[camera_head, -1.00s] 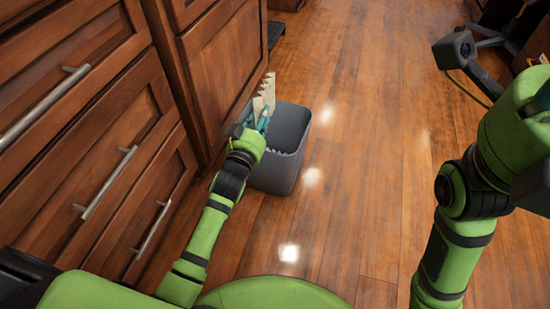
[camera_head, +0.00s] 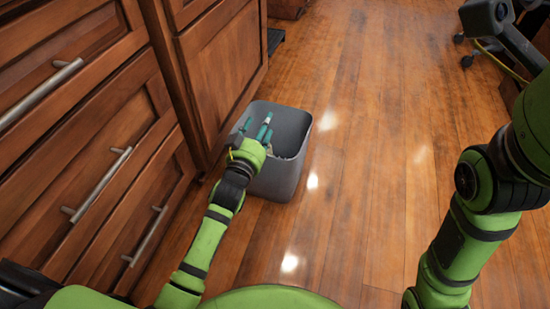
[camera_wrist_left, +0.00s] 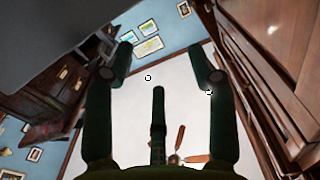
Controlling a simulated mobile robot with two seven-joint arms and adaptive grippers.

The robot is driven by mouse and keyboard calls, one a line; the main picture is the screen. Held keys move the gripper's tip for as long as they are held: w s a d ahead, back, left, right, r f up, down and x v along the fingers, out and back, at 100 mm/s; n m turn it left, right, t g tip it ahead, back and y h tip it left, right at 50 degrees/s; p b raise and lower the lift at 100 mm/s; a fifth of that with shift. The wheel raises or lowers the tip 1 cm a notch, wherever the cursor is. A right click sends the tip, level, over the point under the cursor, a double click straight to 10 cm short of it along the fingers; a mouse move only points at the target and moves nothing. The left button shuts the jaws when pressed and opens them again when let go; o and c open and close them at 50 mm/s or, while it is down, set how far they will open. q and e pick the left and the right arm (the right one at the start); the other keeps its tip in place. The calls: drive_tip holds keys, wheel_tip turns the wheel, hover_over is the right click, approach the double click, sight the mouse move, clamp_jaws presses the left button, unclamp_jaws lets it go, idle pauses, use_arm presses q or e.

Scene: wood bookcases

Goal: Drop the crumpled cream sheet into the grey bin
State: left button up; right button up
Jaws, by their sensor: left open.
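The grey bin (camera_head: 288,130) stands upright on the floor against the cabinet.
Wooden drawers (camera_head: 85,130) with long metal handles line the left, and a cabinet door (camera_head: 222,65) stands close behind the bin. The wooden floor (camera_head: 375,150) to the right of the bin is clear. Dark chair wheels (camera_head: 468,55) show at the upper right.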

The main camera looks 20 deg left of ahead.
use_arm(q)
drive_tip(key=s, duration=1.2)
drive_tip(key=shift+a, duration=0.25)
